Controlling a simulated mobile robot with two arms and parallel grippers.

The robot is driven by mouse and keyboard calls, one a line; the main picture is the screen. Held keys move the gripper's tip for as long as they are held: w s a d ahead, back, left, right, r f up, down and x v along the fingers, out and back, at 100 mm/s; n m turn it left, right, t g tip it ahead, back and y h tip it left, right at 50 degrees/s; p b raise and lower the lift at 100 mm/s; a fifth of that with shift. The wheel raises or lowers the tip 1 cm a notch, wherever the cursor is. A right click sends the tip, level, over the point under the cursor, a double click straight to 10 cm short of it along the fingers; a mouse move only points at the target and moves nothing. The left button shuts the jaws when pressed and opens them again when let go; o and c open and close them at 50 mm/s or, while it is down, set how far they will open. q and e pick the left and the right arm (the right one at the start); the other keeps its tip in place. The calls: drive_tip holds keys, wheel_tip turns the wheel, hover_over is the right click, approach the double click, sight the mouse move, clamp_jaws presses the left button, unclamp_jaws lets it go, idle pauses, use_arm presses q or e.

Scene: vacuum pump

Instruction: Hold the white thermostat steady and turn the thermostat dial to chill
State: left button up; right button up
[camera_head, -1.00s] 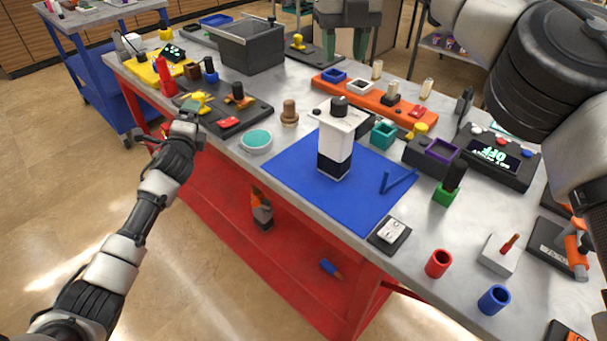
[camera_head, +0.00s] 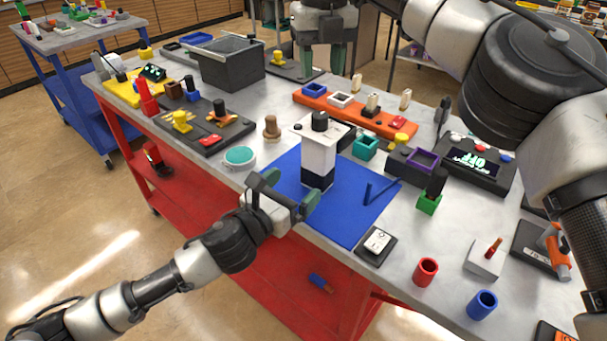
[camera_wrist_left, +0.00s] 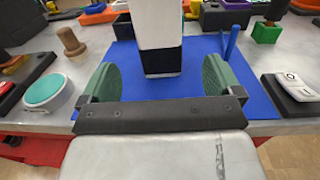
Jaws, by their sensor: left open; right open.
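The white thermostat (camera_head: 318,155) stands upright on the blue mat (camera_head: 345,222). It is a tall white block with a black lower part and a flat overhanging top. A black round dial (camera_head: 320,121) sits on that top; its setting is too small to read. My left gripper (camera_head: 289,194) is open and empty at the mat's near edge, in front of the thermostat. In the left wrist view the thermostat (camera_wrist_left: 159,25) stands beyond and between the two green fingers (camera_wrist_left: 160,78), apart from them. My right gripper (camera_head: 322,66) is open at the top, behind the thermostat, fingers down.
A teal round button (camera_head: 239,157) and a brown peg (camera_head: 271,127) are left of the mat. A teal open box (camera_head: 366,147) and an orange rack (camera_head: 355,117) stand behind and right. A small white switch (camera_head: 377,241) lies at the mat's front right corner.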

sight(312, 169)
use_arm(q)
drive_tip(key=x, duration=1)
drive_tip(key=shift+a, duration=0.1)
drive_tip(key=shift+c, duration=0.4)
